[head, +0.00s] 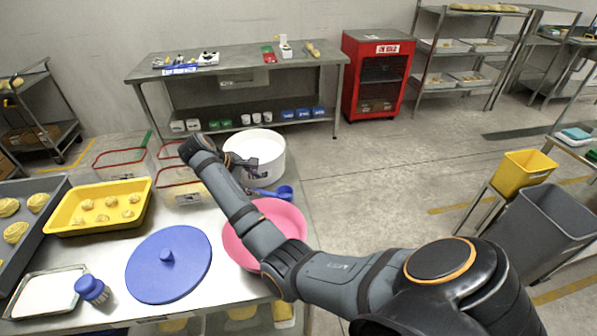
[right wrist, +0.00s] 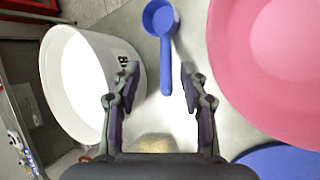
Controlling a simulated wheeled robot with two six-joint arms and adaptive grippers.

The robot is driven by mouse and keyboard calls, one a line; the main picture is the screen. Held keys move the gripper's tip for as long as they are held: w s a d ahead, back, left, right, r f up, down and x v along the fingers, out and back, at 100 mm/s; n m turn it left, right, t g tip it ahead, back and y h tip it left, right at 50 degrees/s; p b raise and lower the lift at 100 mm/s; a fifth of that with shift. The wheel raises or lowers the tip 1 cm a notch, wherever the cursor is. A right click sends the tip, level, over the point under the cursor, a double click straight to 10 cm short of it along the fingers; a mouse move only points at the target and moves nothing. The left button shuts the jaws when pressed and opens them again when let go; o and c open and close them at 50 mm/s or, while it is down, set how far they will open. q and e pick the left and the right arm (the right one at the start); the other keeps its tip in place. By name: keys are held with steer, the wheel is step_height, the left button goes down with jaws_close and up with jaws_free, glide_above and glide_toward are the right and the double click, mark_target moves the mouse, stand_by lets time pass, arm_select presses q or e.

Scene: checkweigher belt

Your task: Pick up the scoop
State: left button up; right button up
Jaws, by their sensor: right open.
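The blue scoop (head: 285,192) lies at the right edge of the metal table, between the white bucket and the pink bowl. In the right wrist view the scoop (right wrist: 160,18) has its cup at the top and its handle pointing down towards my gripper. My right gripper (head: 252,172) is open and empty, close to the handle. In the right wrist view the handle's end shows between the fingertips of the right gripper (right wrist: 159,76). Whether the fingers are level with the handle I cannot tell. My left gripper is not in view.
The white bucket (head: 268,148) stands just behind the scoop. The pink bowl (head: 262,244) is in front of it, partly under my right arm. A blue lid (head: 150,278), a yellow tray (head: 72,219) of dough and red-rimmed clear bins (head: 118,168) fill the table's left.

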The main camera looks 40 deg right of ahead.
mark_target(262, 192)
steer(key=f, duration=0.3)
steer(key=shift+d+p, duration=0.2)
steer(key=shift+p, duration=0.15)
steer(key=shift+d+f, duration=0.45)
steer(key=shift+f, duration=0.05)
steer(key=x, duration=0.5)
steer(key=shift+w+p, duration=0.1)
steer(key=shift+p, duration=0.3)
steer(key=shift+a, duration=0.2)
steer(key=c, duration=0.3)
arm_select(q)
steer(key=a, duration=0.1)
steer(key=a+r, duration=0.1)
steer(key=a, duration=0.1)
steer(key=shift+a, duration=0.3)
arm_select(e)
jaws_close()
